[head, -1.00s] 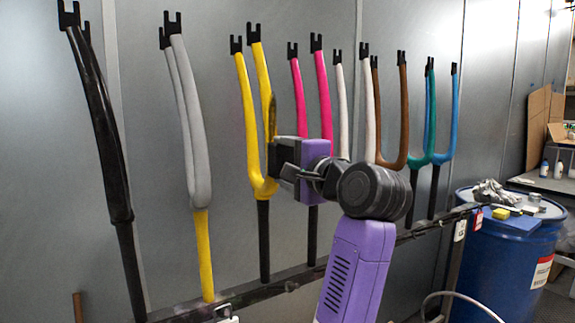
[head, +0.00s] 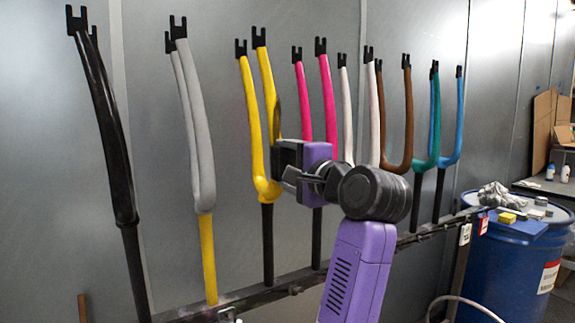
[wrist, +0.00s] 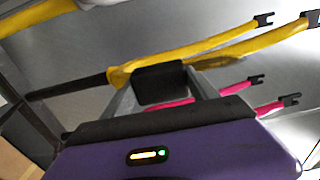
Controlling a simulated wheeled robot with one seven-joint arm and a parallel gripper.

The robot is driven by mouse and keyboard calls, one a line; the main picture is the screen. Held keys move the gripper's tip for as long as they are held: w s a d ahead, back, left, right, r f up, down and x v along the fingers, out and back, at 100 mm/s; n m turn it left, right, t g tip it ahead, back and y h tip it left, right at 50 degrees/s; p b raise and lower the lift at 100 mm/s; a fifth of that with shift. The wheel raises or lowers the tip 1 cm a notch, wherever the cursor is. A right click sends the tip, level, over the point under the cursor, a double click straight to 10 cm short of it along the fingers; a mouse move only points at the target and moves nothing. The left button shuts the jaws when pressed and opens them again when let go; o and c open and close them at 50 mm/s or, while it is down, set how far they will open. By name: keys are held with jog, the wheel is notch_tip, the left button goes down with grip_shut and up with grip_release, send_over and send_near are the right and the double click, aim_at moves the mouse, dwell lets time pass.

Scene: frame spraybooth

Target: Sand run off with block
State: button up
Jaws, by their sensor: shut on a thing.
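My gripper (head: 280,160) is at the yellow fork (head: 262,182), beside its right leg just above the crown. In the wrist view the gripper's two grey fingers (wrist: 160,90) are shut on a dark block (wrist: 160,83). The block's far edge overlaps the yellow fork (wrist: 205,55) in that view; I cannot tell whether they touch. The face of the block towards the fork is hidden.
A grey fork (head: 203,180) and a black fork (head: 112,160) stand to the left. Pink (head: 328,100), white (head: 375,120), brown (head: 395,165), and teal forks (head: 434,130) stand close on the right along the rail (head: 270,293). A blue drum (head: 505,265) with a yellow block (head: 507,218) stands at right.

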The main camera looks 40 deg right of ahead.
aim_at(276, 113)
jog(key=shift+x, duration=1.35)
notch_tip(276, 113, up, 4)
jog(key=p, duration=0.4)
jog(key=shift+w+d+r+p, duration=0.1)
jog(key=shift+w+r+p, duration=0.05)
jog(key=shift+r+p, duration=2.05)
jog(key=shift+w+r+p, duration=0.15)
jog(key=shift+r+p, duration=1.9)
jog(key=shift+r, duration=0.15)
jog(key=shift+w+d+f+b, duration=0.1)
jog(key=shift+w+f+b, duration=0.1)
jog(key=shift+f+b, duration=0.4)
jog(key=shift+w+f+b, duration=0.15)
jog(key=shift+f+b, duration=0.4)
jog(key=shift+b, duration=0.05)
jog(key=shift+s+f+b, duration=0.1)
jog(key=shift+f+b, duration=1.45)
jog(key=shift+f, duration=1.25)
jog(key=shift+s+f+b, duration=0.15)
jog(key=shift+f+b, duration=1.4)
jog(key=shift+f, duration=1.2)
